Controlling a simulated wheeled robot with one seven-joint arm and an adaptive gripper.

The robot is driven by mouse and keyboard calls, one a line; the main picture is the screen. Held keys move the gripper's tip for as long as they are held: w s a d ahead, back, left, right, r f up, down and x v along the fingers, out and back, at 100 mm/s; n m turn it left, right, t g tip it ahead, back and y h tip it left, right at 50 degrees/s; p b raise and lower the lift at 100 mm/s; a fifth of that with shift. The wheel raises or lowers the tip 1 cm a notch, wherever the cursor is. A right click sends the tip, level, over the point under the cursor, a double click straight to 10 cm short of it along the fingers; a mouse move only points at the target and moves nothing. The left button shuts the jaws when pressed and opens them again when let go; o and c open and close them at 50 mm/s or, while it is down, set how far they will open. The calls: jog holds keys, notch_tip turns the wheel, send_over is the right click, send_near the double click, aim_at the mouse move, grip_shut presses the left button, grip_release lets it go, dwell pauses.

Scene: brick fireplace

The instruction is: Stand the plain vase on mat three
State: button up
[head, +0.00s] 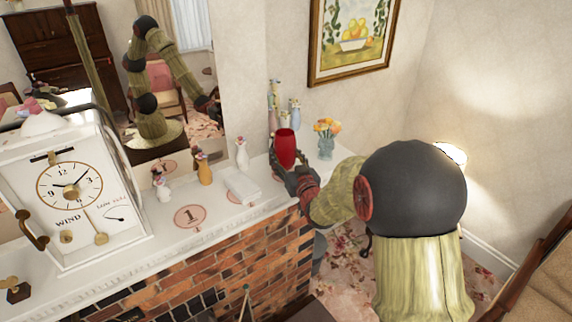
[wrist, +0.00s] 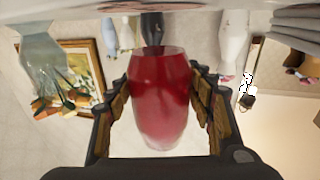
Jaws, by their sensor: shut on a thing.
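The plain red vase (head: 286,145) is held upright at the right part of the white mantel. It also fills the middle of the wrist view (wrist: 160,105), which shows the mantel upside down. My gripper (head: 296,180) is shut on the vase, with one finger on each side of it in the wrist view (wrist: 160,88). I cannot tell whether the vase's base touches the mantel. Mat one (head: 189,216), a pink round marked "1", lies bare near the front edge. Another pink mat (head: 234,197) is mostly hidden by a white block, its number unreadable. I cannot make out mat three.
The white block (head: 243,187) lies between mat one and my gripper. Small figure-topped vases (head: 204,168) and a white bottle vase (head: 242,155) line the back, by the mirror. Tall vases (head: 294,112) and a flower vase (head: 326,140) stand beyond the red vase. A clock (head: 75,190) fills the left.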

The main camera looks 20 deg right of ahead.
jog(key=shift+w+d+f, duration=0.15)
jog(key=shift+f, duration=1.65)
jog(key=shift+f, duration=0.15)
jog(key=o, duration=1.5)
